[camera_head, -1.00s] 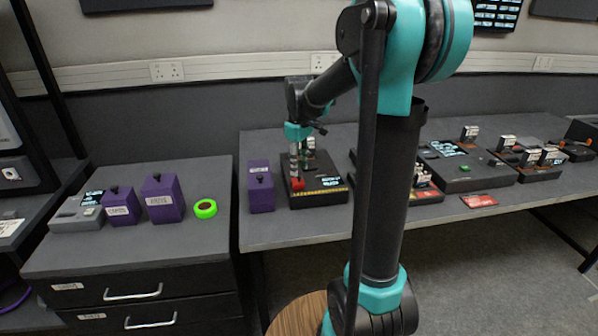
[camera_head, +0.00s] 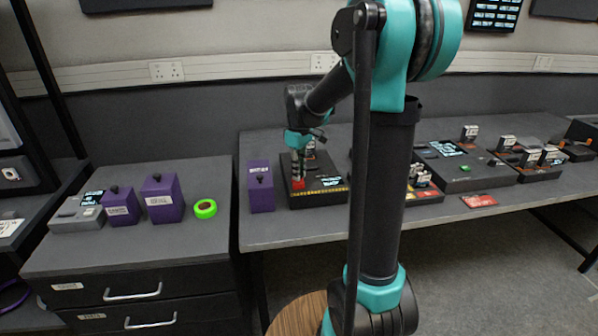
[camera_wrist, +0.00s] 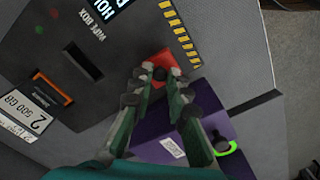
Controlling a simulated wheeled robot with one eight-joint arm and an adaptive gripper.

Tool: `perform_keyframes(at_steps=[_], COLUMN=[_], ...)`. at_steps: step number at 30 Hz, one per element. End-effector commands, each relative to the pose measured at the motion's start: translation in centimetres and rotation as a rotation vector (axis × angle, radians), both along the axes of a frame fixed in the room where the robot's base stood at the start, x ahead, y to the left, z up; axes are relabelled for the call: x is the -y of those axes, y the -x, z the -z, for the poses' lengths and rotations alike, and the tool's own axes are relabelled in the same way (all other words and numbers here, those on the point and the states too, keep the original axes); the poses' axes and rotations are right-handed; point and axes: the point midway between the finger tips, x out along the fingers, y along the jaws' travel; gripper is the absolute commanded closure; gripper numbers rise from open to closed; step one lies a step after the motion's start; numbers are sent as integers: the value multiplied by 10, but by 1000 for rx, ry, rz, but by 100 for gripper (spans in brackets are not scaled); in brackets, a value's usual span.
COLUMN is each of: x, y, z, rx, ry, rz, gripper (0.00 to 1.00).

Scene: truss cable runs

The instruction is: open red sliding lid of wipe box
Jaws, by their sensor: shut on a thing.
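The wipe box (camera_head: 328,187) is a dark, flat box with a yellow-and-black striped edge on the right-hand table. In the wrist view its grey-black top (camera_wrist: 120,55) carries the words WIPE BOX. The red sliding lid (camera_wrist: 155,60) lies beside the striped edge; a little red (camera_head: 299,187) also shows in the head view. My gripper (camera_wrist: 162,74) is shut on the red lid, its fingertips close around a small dark part there. In the head view my gripper (camera_head: 297,176) points down at the box's left part. The fingers partly hide the lid.
More purple boxes (camera_head: 161,199) and a green ring (camera_head: 205,209) sit on the left cabinet. Other devices (camera_head: 470,170) stand to the right. Bare tabletop (camera_head: 285,228) lies in front.

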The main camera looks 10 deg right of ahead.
Motion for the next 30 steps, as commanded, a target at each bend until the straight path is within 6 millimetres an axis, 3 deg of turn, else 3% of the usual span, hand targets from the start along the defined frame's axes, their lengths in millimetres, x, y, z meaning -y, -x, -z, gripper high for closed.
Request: perform_keyframes(at_steps=[8,18,26,27,30], x=[3,44,44,44,44], y=[0,0,0,0,0], z=[0,0,0,0,0], rx=[0,1,1,1,1], ry=[0,1,0,0,0], rz=[1,3,0,0,0], gripper=[100,100,100,81,68])
